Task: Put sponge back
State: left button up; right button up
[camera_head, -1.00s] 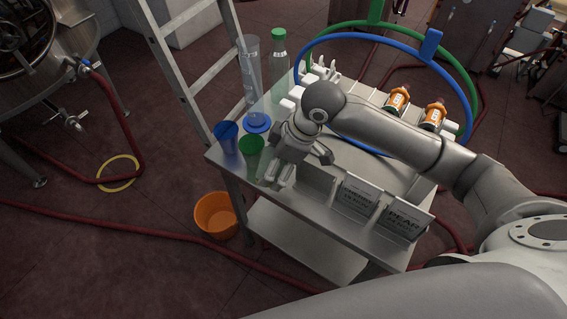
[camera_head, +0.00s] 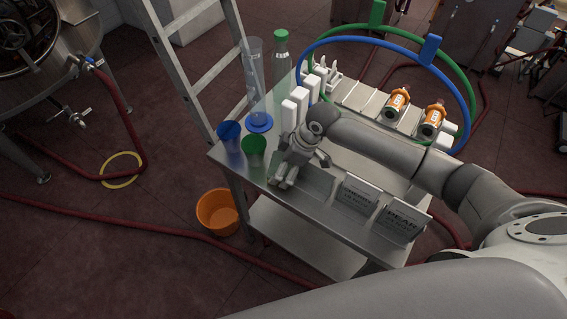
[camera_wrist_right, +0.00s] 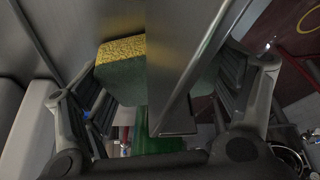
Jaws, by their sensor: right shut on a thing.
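My right gripper (camera_head: 281,182) is low at the front left of the metal cart top, beside the green cup (camera_head: 254,147). In the right wrist view it is shut on the sponge (camera_wrist_right: 122,73), which is green with a yellow top and sits between the two fingers. A grey metal plate (camera_wrist_right: 178,65) crosses in front of the sponge's middle and hides part of it. I cannot tell whether the sponge touches the plate. In the head view the sponge is hidden by the gripper. My left gripper is not in view.
The blue cup (camera_head: 229,134) stands at the cart's left corner. White blocks (camera_head: 300,103) and a tall clear cylinder (camera_head: 255,80) stand behind. Two label signs (camera_head: 357,194) line the front edge. Orange-capped bottles (camera_head: 397,104) lie at the back right. An orange bucket (camera_head: 218,212) is on the floor.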

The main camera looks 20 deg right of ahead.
jog(key=shift+f, duration=0.1)
jog(key=o, duration=0.8)
jog(key=b+v, duration=0.1)
jog(key=v, duration=1.1)
jog(key=shift+a, duration=0.1)
